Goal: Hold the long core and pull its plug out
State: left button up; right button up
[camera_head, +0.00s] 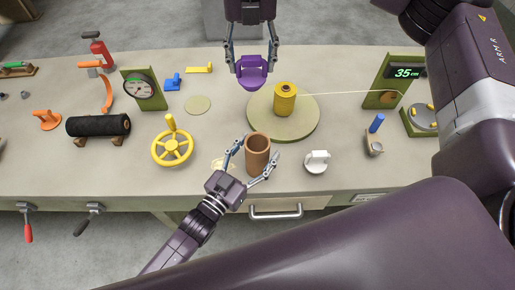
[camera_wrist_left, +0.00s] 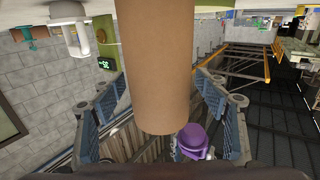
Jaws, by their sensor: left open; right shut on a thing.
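The long core (camera_head: 257,160) is a brown tube standing upright near the table's front edge, its open, dark top showing. My left gripper (camera_head: 257,153) is open, with one finger on each side of the core. In the left wrist view the core (camera_wrist_left: 157,65) fills the middle between the blue-grey fingers, and I cannot tell whether they touch it. My right gripper (camera_head: 252,62) is shut on a purple plug (camera_head: 253,78) with a wide rim, held apart from the core and behind it. The plug also shows in the left wrist view (camera_wrist_left: 193,139).
A round mat (camera_head: 305,125) with a yellow spool (camera_head: 285,98) lies right of the core. A yellow handwheel (camera_head: 172,148) stands left, a white knobbed piece (camera_head: 316,161) right. A black roll (camera_head: 98,125), a gauge (camera_head: 140,87) and a display (camera_head: 404,72) stand further out.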

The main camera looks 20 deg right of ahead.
pick_arm(q)
jog(key=v, duration=1.2)
jog(key=shift+s, duration=0.1)
